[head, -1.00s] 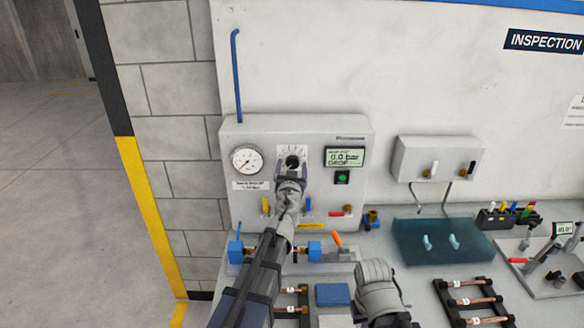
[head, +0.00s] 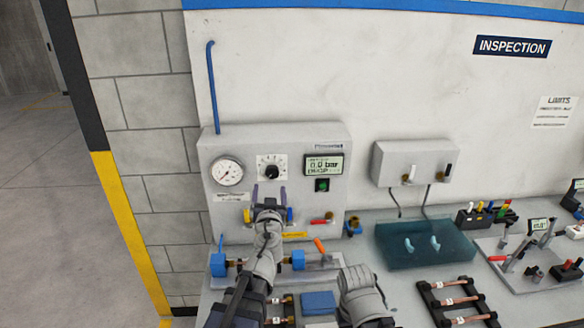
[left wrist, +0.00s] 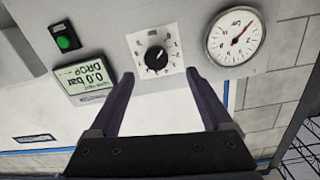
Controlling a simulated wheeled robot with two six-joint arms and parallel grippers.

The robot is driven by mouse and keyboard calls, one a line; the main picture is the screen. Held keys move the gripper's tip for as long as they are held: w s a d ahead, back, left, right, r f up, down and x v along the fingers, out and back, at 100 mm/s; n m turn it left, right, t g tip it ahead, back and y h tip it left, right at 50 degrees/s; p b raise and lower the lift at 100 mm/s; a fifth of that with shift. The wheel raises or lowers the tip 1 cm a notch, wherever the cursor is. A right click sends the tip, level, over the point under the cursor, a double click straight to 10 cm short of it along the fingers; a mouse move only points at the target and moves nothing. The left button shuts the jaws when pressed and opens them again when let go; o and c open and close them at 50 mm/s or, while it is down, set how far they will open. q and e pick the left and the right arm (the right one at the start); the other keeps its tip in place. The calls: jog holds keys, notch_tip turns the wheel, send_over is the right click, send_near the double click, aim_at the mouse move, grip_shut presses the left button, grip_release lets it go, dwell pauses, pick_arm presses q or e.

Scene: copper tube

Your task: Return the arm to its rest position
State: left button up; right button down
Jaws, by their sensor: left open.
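My left gripper (head: 269,192) is open and empty in front of the grey test panel (head: 330,142), a little below the black dial knob (head: 272,171). In the left wrist view the two fingers (left wrist: 157,85) stand wide apart, with the black knob (left wrist: 156,58) seen between and beyond them, apart from both. My left arm (head: 262,258) reaches up from the bottom of the head view. My right arm (head: 362,296) shows at the bottom, right of the left arm; its fingertips are not clearly seen.
The panel carries a round gauge (head: 227,172), a display (head: 323,164) reading 0.0 bar and a green button (head: 322,185). A clamp fixture with blue blocks (head: 298,260) lies below. A teal tray (head: 426,245) and a rack of copper tubes (head: 458,301) stand to the right.

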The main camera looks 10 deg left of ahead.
pick_arm(q)
jog(key=s+d+f+g, duration=0.3)
jog(key=s+f+g, duration=0.1)
jog(key=s+f, duration=0.2)
jog(key=s+d+f+m+g+b, duration=0.1)
jog(key=s+d+f+g, duration=0.2)
jog(key=s+f+g, duration=0.2)
jog(key=s+d+f+g+h+b, duration=0.1)
jog(key=s+d+f+g, duration=0.2)
jog(key=s+f+g, duration=0.2)
jog(key=shift+s+d+f+m, duration=0.15)
jog(key=shift+s+f, duration=0.45)
jog(key=shift+f, duration=0.45)
jog(key=shift+s+d+f+m, duration=0.1)
jog(key=shift+s+f, duration=0.5)
jog(key=shift+f, duration=0.4)
jog(key=shift+s+d+f+m, duration=0.15)
jog(key=shift+s+f, duration=0.45)
jog(key=shift+f, duration=0.45)
jog(key=s+d+f+m+g+h, duration=0.2)
jog(key=s+d+m+g, duration=0.1)
jog(key=s+d, duration=0.2)
jog(key=s, duration=0.2)
jog(key=shift+s+d, duration=0.3)
jog(key=shift+s, duration=0.1)
